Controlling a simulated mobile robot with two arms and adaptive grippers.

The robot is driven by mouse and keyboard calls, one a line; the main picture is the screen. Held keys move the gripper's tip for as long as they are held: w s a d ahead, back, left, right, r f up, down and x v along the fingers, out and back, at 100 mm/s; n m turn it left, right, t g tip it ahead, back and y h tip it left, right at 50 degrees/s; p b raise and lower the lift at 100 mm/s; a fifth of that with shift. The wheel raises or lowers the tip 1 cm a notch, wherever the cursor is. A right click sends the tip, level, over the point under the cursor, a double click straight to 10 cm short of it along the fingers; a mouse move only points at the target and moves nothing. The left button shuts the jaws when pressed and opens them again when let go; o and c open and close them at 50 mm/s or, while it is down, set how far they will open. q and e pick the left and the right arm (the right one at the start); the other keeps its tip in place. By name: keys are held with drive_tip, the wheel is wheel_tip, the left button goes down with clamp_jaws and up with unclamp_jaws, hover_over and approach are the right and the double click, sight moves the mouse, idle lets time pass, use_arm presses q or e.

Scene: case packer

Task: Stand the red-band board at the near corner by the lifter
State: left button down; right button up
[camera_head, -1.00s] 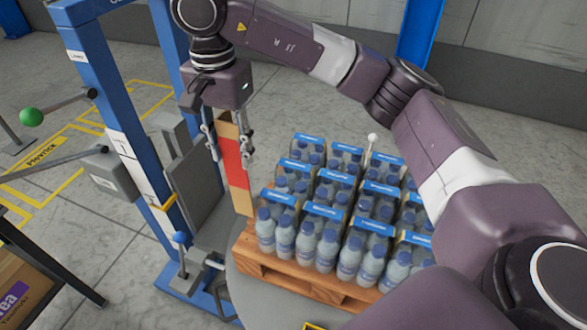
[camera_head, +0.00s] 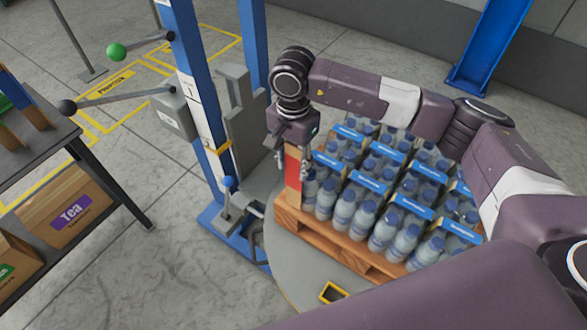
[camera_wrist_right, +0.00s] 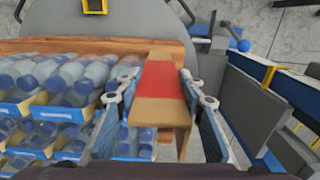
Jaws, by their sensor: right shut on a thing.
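The red-band board (camera_head: 293,172) is a tan corner board with a red band. It stands roughly upright at the pallet corner on the lifter side, beside the bottles. My right gripper (camera_head: 292,157) is shut on its upper part. In the right wrist view the board (camera_wrist_right: 160,84) lies between the two fingers (camera_wrist_right: 163,92), and its lower end reaches the wooden pallet edge; I cannot tell whether it touches. The lifter (camera_head: 242,125) is a blue frame with a grey carriage, just left of the board. My left gripper is not in view.
Bottle packs with blue labels (camera_head: 382,204) fill the wooden pallet (camera_head: 325,240) on a grey round turntable (camera_head: 284,262). A dark table (camera_head: 120,177) with a Tea carton (camera_head: 66,212) below stands at left. Levers with green (camera_head: 116,52) and blue (camera_head: 229,182) knobs stick out near the lifter.

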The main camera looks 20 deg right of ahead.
sight(293, 172)
wheel_tip(293, 172, down, 3)
drive_tip(key=shift+r, duration=0.15)
drive_tip(key=shift+f, duration=0.3)
drive_tip(key=o, duration=1)
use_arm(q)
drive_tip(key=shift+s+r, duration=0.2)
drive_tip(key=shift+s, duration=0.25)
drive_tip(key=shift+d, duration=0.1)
